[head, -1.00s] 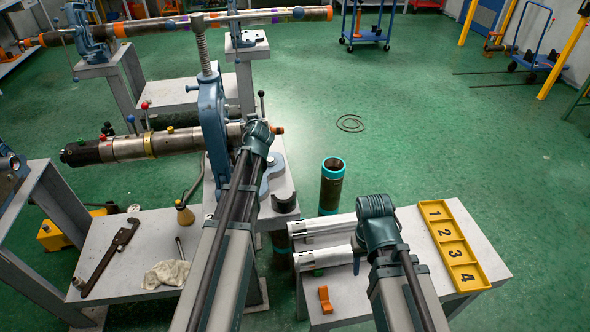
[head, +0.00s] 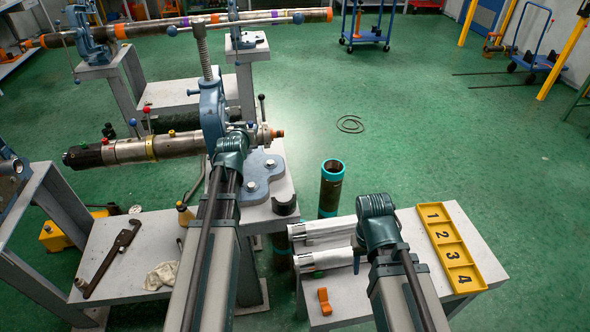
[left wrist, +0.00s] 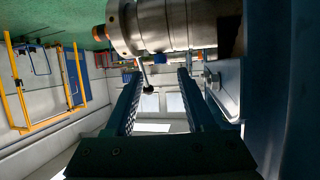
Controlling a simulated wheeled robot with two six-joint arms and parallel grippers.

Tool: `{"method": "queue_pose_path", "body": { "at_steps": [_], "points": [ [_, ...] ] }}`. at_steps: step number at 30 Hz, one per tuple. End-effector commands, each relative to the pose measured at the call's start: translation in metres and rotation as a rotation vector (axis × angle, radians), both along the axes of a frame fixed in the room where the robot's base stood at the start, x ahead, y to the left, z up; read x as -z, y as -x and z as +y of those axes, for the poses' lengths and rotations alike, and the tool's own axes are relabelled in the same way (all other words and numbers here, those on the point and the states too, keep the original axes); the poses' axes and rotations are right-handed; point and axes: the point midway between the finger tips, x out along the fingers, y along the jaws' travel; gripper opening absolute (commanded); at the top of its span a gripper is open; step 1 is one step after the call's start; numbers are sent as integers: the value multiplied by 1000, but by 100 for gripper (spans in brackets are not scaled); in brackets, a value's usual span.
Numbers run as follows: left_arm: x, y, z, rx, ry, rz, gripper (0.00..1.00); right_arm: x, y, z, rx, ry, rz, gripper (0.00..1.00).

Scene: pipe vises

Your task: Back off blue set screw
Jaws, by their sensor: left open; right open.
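A steel cylindrical tool (head: 125,151) with a yellow band lies level in the blue vise (head: 212,110) in the head view. A thin lever with a dark ball (left wrist: 147,88) shows between my fingers. My left gripper (left wrist: 156,76) is open and empty, close to the cylinder. In the head view it (head: 236,140) overlaps the vise. My right gripper (head: 376,205) is open over the right bench.
The right bench (head: 350,300) holds pale cylinders, an orange block (head: 324,301) and a yellow numbered tray (head: 450,248). A teal-rimmed pipe (head: 331,188) stands behind it. A wrench (head: 110,258) and rag (head: 161,275) lie on the left bench. Open floor lies beyond.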

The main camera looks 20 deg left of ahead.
Motion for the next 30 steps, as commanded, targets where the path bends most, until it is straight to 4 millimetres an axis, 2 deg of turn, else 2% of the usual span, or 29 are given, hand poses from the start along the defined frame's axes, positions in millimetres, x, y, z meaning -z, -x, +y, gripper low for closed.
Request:
{"method": "queue_pose_path", "body": {
  "at_steps": [1, 14, 16, 20, 30],
  "points": [
    [-8, 14, -4, 0, 0, 0, 55, -8, 0, 0, 0, 0, 0, 50],
    [-39, 87, -23, -1, 1, 1, 55, -39, 0, 0, 0, 0, 0, 50],
    [-35, 81, -36, 25, 8, 37, 55, -43, 0, 0, 0, 0, 0, 50],
    [-29, 82, -60, 67, 22, 107, 55, -51, 0, 0, 0, 0, 0, 50],
    [-17, 97, -124, 171, 44, 299, 55, -73, 0, 0, 0, 0, 0, 50]
  ]
}}
